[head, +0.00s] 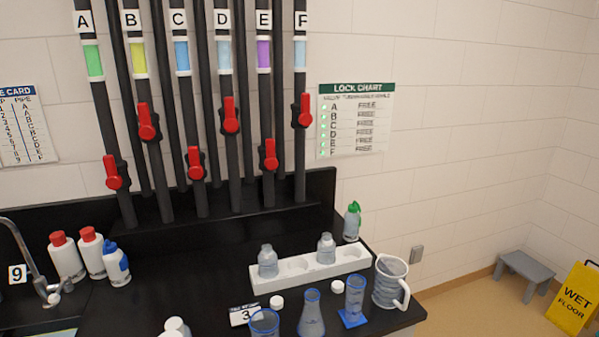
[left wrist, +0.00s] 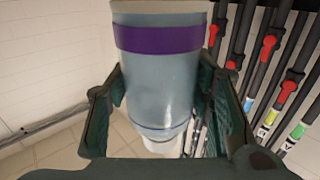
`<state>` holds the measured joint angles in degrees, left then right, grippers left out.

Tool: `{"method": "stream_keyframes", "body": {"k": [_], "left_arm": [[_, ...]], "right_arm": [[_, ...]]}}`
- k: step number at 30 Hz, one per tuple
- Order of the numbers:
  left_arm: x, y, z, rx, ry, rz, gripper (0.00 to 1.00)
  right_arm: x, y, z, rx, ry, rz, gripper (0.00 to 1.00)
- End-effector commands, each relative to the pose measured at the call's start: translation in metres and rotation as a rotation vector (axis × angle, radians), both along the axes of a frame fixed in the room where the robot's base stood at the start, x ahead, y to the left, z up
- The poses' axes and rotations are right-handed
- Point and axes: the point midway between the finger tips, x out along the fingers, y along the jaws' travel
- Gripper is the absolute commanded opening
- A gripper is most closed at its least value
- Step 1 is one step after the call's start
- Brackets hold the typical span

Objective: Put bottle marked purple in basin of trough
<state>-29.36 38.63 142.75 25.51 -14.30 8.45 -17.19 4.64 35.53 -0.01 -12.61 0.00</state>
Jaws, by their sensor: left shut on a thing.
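A grey-blue translucent bottle with a purple band (left wrist: 160,38) fills the middle of the left wrist view. My left gripper (left wrist: 163,82) is shut on it, with one dark green finger on each side. Its upper end is cut off by the frame edge. Neither gripper shows in the head view. No basin labelled as a trough can be made out. A curved sink tap (head: 32,262) marked 9 stands at the far left, and what lies below it is mostly cut off.
A white rack (head: 310,270) holds two clear bottles on the black counter. A jug (head: 390,280), a flask (head: 311,315) and cylinders stand at the front right. White bottles with red caps (head: 66,257) stand left. Pipes A to F with red valves rise behind.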

Motion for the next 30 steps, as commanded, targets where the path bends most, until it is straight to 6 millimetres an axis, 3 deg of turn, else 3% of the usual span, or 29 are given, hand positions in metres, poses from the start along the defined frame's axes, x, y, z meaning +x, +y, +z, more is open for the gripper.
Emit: {"method": "stream_keyframes", "body": {"k": [10,14,17,23,27,30], "left_arm": [[-0.002,0.0,-0.003,0.002,-0.005,0.0,0.11],[0.006,0.0,0.012,0.003,-0.009,-0.001,0.11],[0.023,0.006,0.032,0.004,-0.011,0.018,0.11],[0.081,0.053,0.047,0.0,-0.005,0.187,0.11],[0.119,0.109,0.048,0.001,-0.003,0.385,0.11],[0.133,0.149,0.042,0.001,0.0,0.529,0.11]], "right_arm": [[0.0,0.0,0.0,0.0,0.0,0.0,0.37],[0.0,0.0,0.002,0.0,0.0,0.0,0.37],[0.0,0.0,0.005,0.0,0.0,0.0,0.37],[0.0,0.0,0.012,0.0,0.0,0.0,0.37],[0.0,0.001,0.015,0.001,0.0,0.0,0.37],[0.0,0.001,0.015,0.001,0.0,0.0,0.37]]}}
